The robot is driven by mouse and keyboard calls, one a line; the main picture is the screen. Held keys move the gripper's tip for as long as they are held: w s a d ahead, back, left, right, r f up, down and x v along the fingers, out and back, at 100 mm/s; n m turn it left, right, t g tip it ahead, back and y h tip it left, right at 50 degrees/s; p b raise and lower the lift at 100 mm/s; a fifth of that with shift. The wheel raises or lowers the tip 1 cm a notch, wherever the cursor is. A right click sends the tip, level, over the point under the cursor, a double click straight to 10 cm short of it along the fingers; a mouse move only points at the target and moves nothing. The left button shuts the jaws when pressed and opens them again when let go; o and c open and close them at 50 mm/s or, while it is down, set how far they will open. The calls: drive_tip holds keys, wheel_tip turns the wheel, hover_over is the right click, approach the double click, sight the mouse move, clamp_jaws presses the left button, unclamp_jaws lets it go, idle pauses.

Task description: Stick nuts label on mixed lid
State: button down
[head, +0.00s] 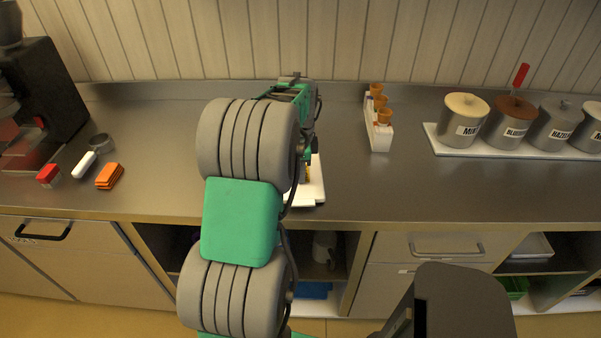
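My arm crosses the middle of the view and hides much of the counter behind it. My gripper (307,172) is mostly hidden by the arm, low over a white board (317,190) near the counter's front edge. A small yellowish bit shows by the fingers; I cannot tell what it is or whether it is held. At the right stand several lidded wells with white labels: a cream-lidded one (462,120) reading "MIN…", a brown-lidded one (509,127) reading "BLUEB…", and a grey-lidded one (552,128) reading "HAZEL…". I cannot make out a nuts label or a mixed lid.
The wells stand on a white tray (450,148). A white rack (381,140) holds orange-brown cones. At left are orange blocks (109,176), a white-handled tool (84,165), a red-and-white item (48,175), a metal cup (102,143) and a dark machine (45,85).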

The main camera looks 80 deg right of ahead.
drive_tip(key=shift+a+f, duration=0.1)
drive_tip(key=shift+f, duration=0.05)
drive_tip(key=c, duration=1.6)
unclamp_jaws()
drive_tip(key=shift+r, duration=0.2)
wheel_tip(320, 180, up, 8)
drive_tip(key=shift+f+b, duration=0.2)
drive_tip(key=shift+b, duration=0.3)
